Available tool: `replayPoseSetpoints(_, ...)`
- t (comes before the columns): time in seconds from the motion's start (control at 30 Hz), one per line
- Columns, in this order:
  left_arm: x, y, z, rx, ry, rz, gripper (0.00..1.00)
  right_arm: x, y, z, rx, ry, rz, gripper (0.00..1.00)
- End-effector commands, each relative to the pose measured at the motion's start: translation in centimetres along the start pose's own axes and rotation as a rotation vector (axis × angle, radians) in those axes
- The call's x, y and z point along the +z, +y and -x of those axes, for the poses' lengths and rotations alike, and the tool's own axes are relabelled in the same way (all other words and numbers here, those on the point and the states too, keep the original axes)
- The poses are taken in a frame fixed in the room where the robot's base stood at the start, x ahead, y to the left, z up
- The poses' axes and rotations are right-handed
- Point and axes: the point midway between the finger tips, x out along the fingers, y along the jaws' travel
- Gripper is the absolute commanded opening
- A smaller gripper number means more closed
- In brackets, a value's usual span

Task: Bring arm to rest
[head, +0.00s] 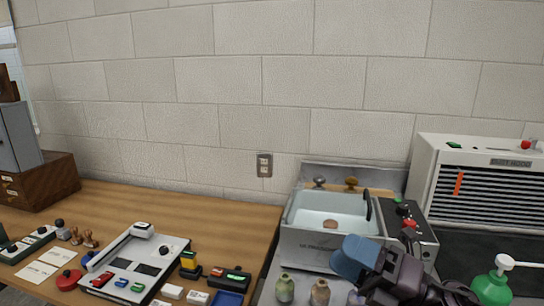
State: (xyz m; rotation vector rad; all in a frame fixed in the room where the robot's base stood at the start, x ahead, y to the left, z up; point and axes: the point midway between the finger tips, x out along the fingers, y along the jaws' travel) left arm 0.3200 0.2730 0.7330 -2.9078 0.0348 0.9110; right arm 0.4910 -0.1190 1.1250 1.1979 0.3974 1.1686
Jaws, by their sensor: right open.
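My right gripper (354,258), dark with blue fingertips, is at the lower right, in front of the metal basin unit (310,246). It covers part of the unit's front. The gripper is open and I see nothing held in it. My right arm runs from it to the bottom edge. My left gripper is not in view.
Small vases (285,289) stand just below and left of the gripper. A green pump bottle (492,290) stands to its right, below the dust hood (431,190). The wooden table (190,212) at left holds a white device (137,266) and stamps. Wall space above is clear.

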Motion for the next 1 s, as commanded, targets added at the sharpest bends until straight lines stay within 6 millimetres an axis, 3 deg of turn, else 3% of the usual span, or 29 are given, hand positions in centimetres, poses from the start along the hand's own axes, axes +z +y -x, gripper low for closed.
replayPoseSetpoints(0.27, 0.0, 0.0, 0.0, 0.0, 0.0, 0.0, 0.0, 2.4, -4.0, 5.9, -0.053, -0.588, -0.446, 0.56)
replayPoseSetpoints(0.47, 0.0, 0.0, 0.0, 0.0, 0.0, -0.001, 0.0, 1.4, -8.5, 12.7, -0.153, -1.001, -0.761, 0.56)
replayPoseSetpoints(0.67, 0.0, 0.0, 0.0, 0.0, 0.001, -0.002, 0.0, -3.1, -12.5, 20.4, -0.3, -1.399, -1.072, 0.56)
replayPoseSetpoints(0.8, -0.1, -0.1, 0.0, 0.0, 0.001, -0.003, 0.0, -8.2, -14.1, 25.3, -0.426, -1.66, -1.276, 0.56)
replayPoseSetpoints(1.0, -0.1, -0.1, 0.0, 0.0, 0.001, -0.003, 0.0, -14.1, -14.4, 29.4, -0.571, -1.902, -1.47, 0.56)
